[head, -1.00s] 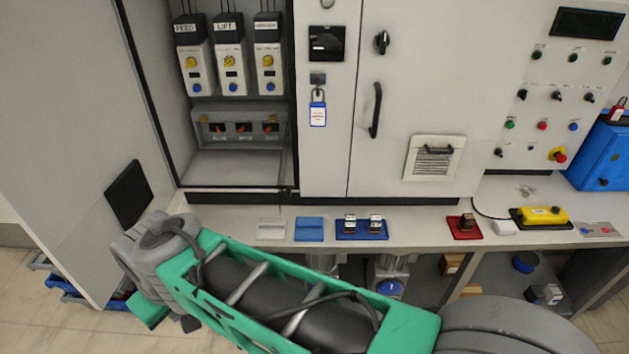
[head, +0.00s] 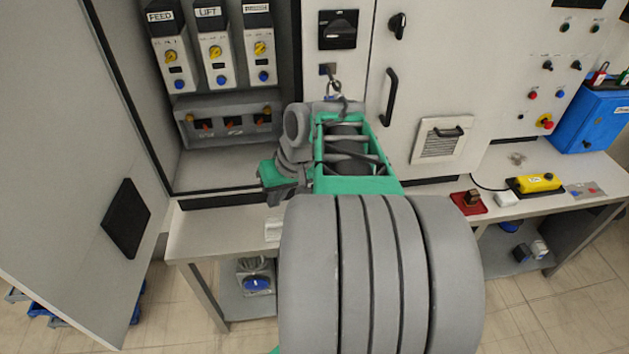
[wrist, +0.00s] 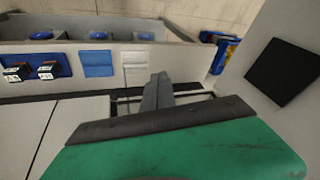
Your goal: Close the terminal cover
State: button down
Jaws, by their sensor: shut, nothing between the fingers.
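The grey terminal block (head: 228,125) sits low in the open cabinet, below the switch modules. Its front shows dark windows with orange parts, and a yellow knob at each upper corner. A pale flat surface (head: 215,168) lies below it; I cannot tell whether this is the terminal cover or the cabinet floor. My gripper (head: 273,200) is at the lower right of the cabinet opening, below and right of the block, apart from it. In the wrist view my gripper's grey fingers (wrist: 158,92) are together and empty, over the cabinet's lower edge. The block is not visible there.
The open cabinet door (head: 85,170) stands at the left with a black pocket (head: 126,218). A bench (head: 195,235) runs below the cabinet. A padlock (head: 333,88) hangs right of the opening.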

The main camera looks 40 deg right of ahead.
jog(key=s+d+r+m+t+p, duration=0.15)
jog(key=s+d, duration=0.25)
jog(key=d, duration=0.4)
jog(key=s+d+r+m+t, duration=0.15)
jog(key=s+d, duration=0.25)
jog(key=d, duration=0.5)
jog(key=w+a+f+p, duration=0.1)
jog(key=w+a+f, duration=0.4)
jog(key=w+f, duration=0.3)
jog(key=shift+f+p, duration=0.3)
jog(key=shift+p, duration=0.05)
jog(key=shift+w, duration=0.15)
